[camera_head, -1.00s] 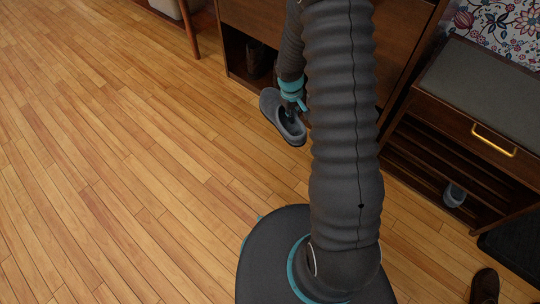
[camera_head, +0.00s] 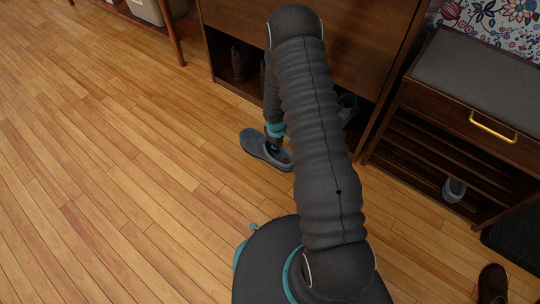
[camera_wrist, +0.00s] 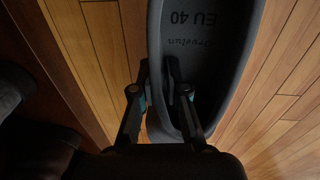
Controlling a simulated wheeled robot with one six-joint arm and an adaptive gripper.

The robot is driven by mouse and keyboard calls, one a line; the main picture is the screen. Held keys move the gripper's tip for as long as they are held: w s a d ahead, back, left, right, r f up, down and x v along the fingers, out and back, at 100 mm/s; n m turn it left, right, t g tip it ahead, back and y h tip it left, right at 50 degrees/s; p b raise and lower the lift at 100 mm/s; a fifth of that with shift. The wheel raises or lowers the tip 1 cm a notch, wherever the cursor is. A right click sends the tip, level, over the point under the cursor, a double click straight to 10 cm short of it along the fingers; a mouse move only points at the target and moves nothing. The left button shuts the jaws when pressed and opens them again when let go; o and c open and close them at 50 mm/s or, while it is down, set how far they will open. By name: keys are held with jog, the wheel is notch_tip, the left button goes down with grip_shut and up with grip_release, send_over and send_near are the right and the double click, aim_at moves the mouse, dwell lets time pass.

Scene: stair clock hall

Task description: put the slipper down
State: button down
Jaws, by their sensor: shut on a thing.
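The grey slipper (camera_head: 262,147) is at the end of my arm in the head view, just over or on the wooden floor in front of the dark cabinet. I cannot tell whether its sole touches the floor. In the wrist view the slipper (camera_wrist: 196,60) shows its inside, with "EU 40" on the insole. My gripper (camera_wrist: 164,75) is shut on the slipper's side wall, one finger outside and one inside. In the head view my gripper (camera_head: 275,143) is partly hidden by my arm.
A dark cabinet (camera_head: 300,45) with footwear (camera_head: 241,62) in its low opening stands behind the slipper. A bench with a grey cushion (camera_head: 480,85) and a grey shoe (camera_head: 453,189) on its rack is at right. A brown shoe (camera_head: 492,283) lies lower right. Floor at left is clear.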

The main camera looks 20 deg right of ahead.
aim_at(270, 150)
jog(key=shift+w+a+f, duration=0.3)
jog(key=shift+a+f, duration=0.1)
jog(key=shift+a, duration=0.25)
jog(key=shift+w+a+f, duration=0.3)
jog(key=shift+a+f, duration=0.1)
jog(key=shift+a, duration=0.2)
jog(key=shift+f+b, duration=0.65)
jog(key=shift+f, duration=1.35)
jog(key=shift+f, duration=0.2)
jog(key=c, duration=1.2)
grip_release()
jog(key=shift+r, duration=0.1)
